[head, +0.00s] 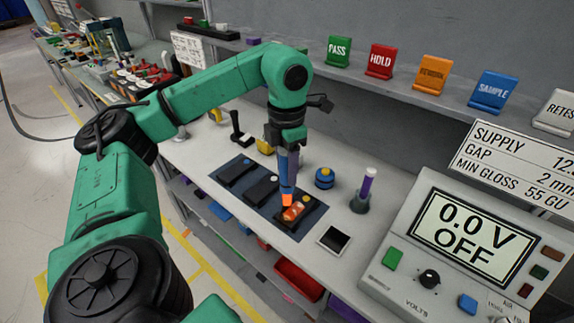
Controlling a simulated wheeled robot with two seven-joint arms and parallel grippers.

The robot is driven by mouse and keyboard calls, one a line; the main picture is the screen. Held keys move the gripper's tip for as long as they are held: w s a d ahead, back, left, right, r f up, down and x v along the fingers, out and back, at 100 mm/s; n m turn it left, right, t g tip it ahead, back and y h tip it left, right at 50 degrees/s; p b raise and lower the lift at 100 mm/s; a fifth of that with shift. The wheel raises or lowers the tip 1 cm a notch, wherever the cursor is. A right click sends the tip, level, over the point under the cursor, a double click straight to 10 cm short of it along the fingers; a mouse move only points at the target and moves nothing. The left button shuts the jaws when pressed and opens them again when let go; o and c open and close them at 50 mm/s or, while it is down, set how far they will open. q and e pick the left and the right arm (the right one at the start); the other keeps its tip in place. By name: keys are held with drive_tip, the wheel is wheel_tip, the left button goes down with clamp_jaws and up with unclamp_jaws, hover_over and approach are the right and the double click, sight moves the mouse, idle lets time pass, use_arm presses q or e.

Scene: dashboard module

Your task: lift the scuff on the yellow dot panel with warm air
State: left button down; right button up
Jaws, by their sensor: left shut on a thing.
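My left gripper (287,148) points down over the bench and is shut on a slim blue tool with an orange tip (287,199). The tip is just above, or touching, the nearest dark panel; I cannot tell which. This panel (293,213) shows an orange-red patch and a pale yellowish dot. It lies on a dark blue mat (316,214) with two other dark panels, the middle one (262,190) and the far one (236,171), each with a small light dot. The scuff itself is not clear at this size. My right gripper is not in view.
A blue round pot (324,178), a purple-topped bottle (366,185) and a black-faced square (333,239) lie to the right of the mat. A supply box (470,245) reads 0.0 V OFF. Coloured signs line the shelf behind. A black stand (238,130) is behind the panels.

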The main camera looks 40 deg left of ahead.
use_arm(q)
drive_tip(key=shift+r, duration=0.2)
drive_tip(key=shift+w+a+p, duration=0.1)
drive_tip(key=shift+w+p, duration=1.55)
drive_tip(key=shift+w, duration=1.25)
drive_tip(key=shift+s, duration=0.1)
wheel_tip(320, 180, up, 9)
drive_tip(key=p, duration=0.7)
drive_tip(key=shift+s, duration=0.3)
